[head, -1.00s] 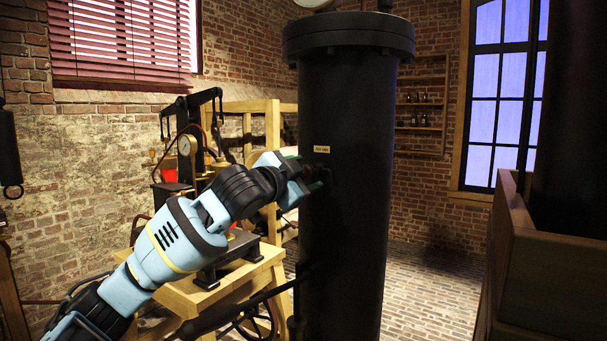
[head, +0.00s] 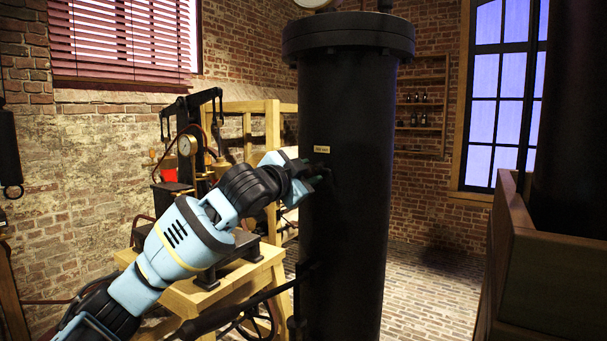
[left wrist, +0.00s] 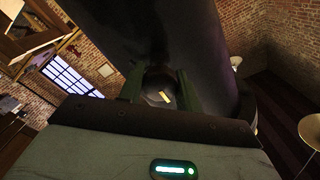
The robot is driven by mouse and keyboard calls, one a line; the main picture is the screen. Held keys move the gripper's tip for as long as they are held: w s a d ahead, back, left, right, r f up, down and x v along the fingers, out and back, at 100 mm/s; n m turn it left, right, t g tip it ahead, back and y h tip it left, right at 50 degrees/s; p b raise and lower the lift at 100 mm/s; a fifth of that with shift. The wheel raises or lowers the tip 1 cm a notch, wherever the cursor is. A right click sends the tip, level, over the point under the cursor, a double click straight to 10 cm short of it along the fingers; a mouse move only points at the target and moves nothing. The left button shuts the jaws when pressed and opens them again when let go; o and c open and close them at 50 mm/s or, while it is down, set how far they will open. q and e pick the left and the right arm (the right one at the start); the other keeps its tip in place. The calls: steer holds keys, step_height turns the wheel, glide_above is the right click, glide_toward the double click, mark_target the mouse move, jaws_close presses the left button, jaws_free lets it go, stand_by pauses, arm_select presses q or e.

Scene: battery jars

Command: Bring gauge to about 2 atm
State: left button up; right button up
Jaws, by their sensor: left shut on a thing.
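A tall black tank (head: 345,230) stands in the middle of the head view. A small pale label (head: 321,149) is on its side. A round dial gauge (head: 314,3) sits at the tank's top, cut off by the picture's upper edge, so its needle cannot be read. My left gripper (head: 322,174) is at the tank's side just below the label. In the left wrist view its green fingers (left wrist: 160,88) are shut around a dark valve knob (left wrist: 157,80), mostly hidden and in shadow. My right gripper is not in view.
A wooden bench (head: 240,285) with a pump-like machine and a second small dial (head: 186,146) stands left, behind my arm. A brown wooden box (head: 545,250) stands at the right. Brick floor (head: 435,285) is clear between tank and box.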

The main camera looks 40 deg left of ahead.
arm_select(q)
steer(key=n, duration=0.2)
steer(key=shift+n, duration=0.3)
steer(key=n, duration=0.3)
steer(key=shift+n, duration=0.4)
steer(key=m, duration=0.2)
steer(key=shift+m, duration=0.3)
steer(key=m, duration=0.4)
steer(key=shift+m, duration=0.3)
steer(key=o, duration=1.1)
steer(key=shift+o, duration=0.2)
